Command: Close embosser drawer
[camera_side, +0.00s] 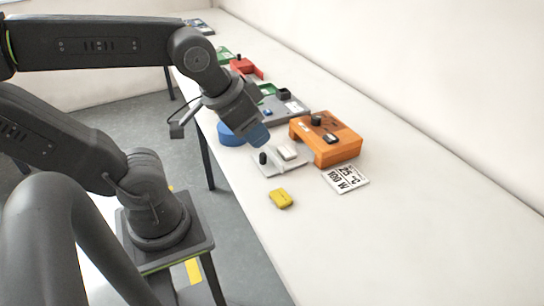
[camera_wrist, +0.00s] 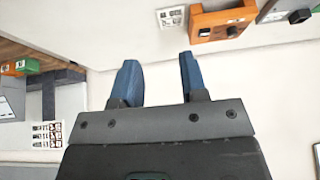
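An orange block-shaped machine (camera_side: 345,149) with black parts on top stands on the long white table. I take it for the embosser, but no label confirms this. A flat light-grey plate (camera_side: 284,169) with a black knob and a white block lies at its left. I cannot tell whether this plate is the drawer. The orange machine also shows at the top of the wrist view (camera_wrist: 222,17). My gripper (camera_side: 260,139) hangs above the table, left of the orange machine. In the wrist view its two blue fingers (camera_wrist: 158,65) are apart, with nothing between them.
A white printed card (camera_side: 346,178) lies in front of the orange machine, and a yellow block (camera_side: 281,198) lies nearer. A blue round object (camera_side: 230,135) is partly behind my gripper. Red (camera_side: 243,66) and green items stand farther back. The table's near right is clear.

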